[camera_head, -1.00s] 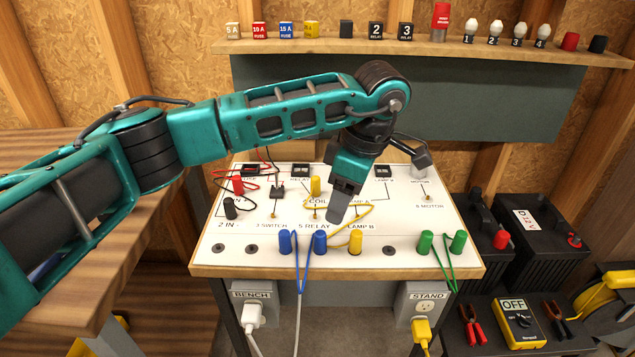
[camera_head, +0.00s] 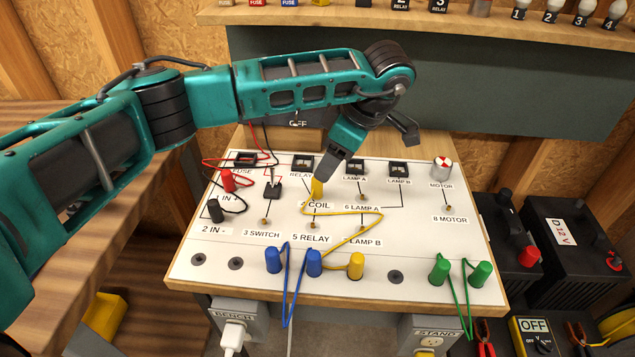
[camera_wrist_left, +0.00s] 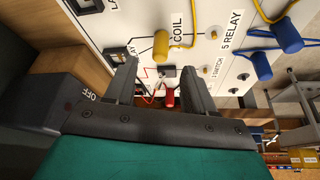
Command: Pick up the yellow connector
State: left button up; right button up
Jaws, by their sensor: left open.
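One yellow connector (camera_head: 317,187) stands upright at the COIL label on the white board. It also shows beyond the fingertips in the left wrist view (camera_wrist_left: 161,45), with its yellow lead. A second yellow connector (camera_head: 356,264) stands in the board's front row, and the yellow lead (camera_head: 345,235) runs between the two. My left gripper (camera_head: 324,175) points down close to the coil connector, partly overlapping it in the head view. In the left wrist view my left gripper (camera_wrist_left: 160,85) is open, and the connector is not between its fingers. My right gripper is out of view.
The white board (camera_head: 430,270) also carries blue connectors (camera_head: 273,260), green connectors (camera_head: 439,270), a red connector (camera_head: 228,180) and a black one (camera_head: 215,211). A black switch (camera_head: 273,191) stands left of the coil. A shelf (camera_head: 420,17) runs behind, and black batteries (camera_head: 565,250) stand at right.

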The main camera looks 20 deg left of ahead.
aim_at(317, 187)
pick_arm(q)
jog(key=shift+p+x, duration=0.3)
jog(key=shift+x, duration=3.1)
jog(key=shift+a, duration=0.1)
jog(key=shift+r, duration=0.1)
grip_shut()
